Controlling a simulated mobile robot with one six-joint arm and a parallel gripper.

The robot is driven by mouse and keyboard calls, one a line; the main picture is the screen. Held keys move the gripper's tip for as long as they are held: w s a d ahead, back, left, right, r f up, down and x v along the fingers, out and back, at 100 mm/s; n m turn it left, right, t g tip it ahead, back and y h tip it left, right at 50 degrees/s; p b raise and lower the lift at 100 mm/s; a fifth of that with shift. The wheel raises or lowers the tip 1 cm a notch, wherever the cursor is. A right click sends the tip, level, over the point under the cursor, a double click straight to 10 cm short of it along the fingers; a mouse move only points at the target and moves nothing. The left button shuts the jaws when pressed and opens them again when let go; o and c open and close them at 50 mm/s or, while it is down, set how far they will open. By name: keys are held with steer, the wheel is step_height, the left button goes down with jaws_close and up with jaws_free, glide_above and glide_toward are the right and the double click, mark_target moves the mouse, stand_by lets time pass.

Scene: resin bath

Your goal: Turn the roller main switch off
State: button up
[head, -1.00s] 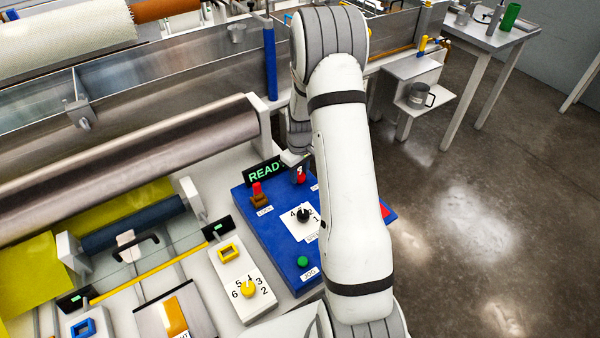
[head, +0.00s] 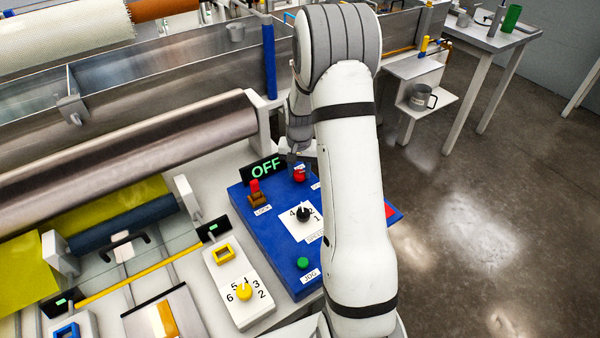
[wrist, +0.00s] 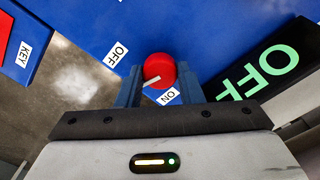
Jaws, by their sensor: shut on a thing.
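The roller main switch is a red round knob (wrist: 159,70) with a pale pointer line, on the blue control panel (head: 280,235). In the wrist view the knob sits between the two fingers of my gripper (wrist: 158,88), which is shut on it. The pale line slants toward the lower left, between the OFF label (wrist: 116,55) and the ON label (wrist: 168,96). The panel's display (head: 265,168) reads OFF in green, and it also shows large in the wrist view (wrist: 270,70). In the head view the red knob (head: 299,175) is partly hidden by my gripper.
A red lever marked LOCK (head: 255,190), a black numbered dial (head: 303,214) and a green JOG button (head: 302,263) are on the same panel. A yellow numbered dial (head: 244,291) is on a white panel to the left. A metal roller (head: 150,150) runs behind.

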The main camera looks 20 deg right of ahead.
mark_target(299, 172)
steer(key=m+b, duration=0.2)
steer(key=m, duration=0.4)
steer(key=shift+m, duration=0.3)
stand_by(0.3)
steer(key=o, duration=1)
steer(key=shift+c, duration=0.2)
step_height(299, 172, up, 8)
steer(key=shift+f, duration=0.2)
steer(key=shift+r, duration=0.15)
